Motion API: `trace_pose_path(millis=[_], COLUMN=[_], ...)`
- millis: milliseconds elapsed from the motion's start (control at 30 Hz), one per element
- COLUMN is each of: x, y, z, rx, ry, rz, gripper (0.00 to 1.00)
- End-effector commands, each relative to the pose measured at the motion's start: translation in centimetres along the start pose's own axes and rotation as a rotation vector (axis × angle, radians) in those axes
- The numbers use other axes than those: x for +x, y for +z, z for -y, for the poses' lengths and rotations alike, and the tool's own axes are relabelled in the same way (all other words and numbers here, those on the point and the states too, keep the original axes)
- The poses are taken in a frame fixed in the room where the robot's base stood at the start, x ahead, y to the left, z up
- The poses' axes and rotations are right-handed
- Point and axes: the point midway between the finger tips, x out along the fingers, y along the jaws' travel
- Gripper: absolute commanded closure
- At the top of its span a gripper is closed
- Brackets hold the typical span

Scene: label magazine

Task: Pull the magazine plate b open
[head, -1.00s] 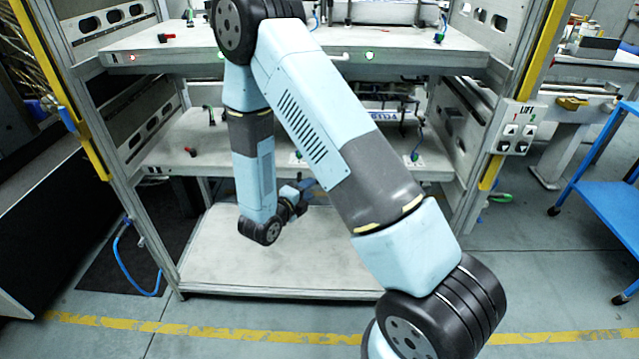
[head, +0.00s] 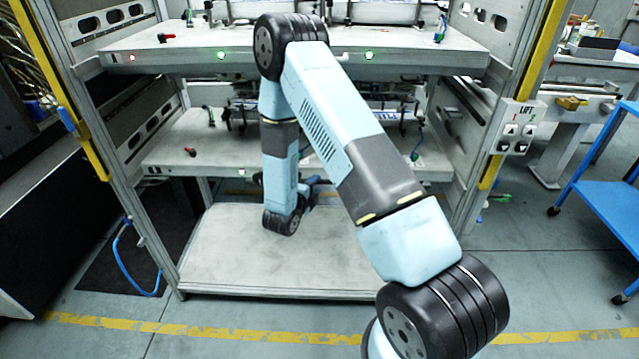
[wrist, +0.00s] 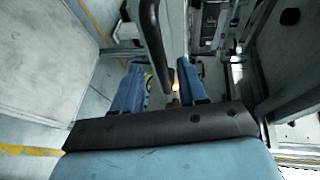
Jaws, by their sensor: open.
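The magazine is a metal rack with an upper plate (head: 190,58), a middle plate (head: 185,152) and a low bottom plate (head: 225,262). I cannot read which one is b. The upper plate has lights and a pale handle (head: 355,57) on its front edge. The middle plate's front edge is partly hidden by my arm. My gripper (head: 312,185) is in front of the rack below the middle plate's edge, partly hidden. In the wrist view my gripper (wrist: 160,88) is open, with a grey bar (wrist: 154,45) between its blue fingers. Contact cannot be told.
Rack posts with yellow strips (head: 540,75) stand on both sides. A LIFT button box (head: 515,128) is on the right post. A blue cart (head: 610,170) stands at the right, and a blue hose (head: 125,262) hangs at the left. Floor in front is clear.

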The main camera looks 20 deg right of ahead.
Motion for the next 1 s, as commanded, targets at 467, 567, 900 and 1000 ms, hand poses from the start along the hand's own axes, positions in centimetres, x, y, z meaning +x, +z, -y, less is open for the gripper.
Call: trace_pose_path(millis=[467, 567, 900, 1000], x=[3.5, 3.5, 3.5, 3.5], y=[0.0, 0.0, 0.0, 0.0], z=[0.0, 0.0, 0.0, 0.0], rx=[0.000, 0.000, 0.000, 0.000], ry=[-0.001, -0.001, -0.001, 0.000], rz=[0.000, 0.000, 0.000, 0.000], gripper=[0.58, 0.58, 0.81, 0.90])
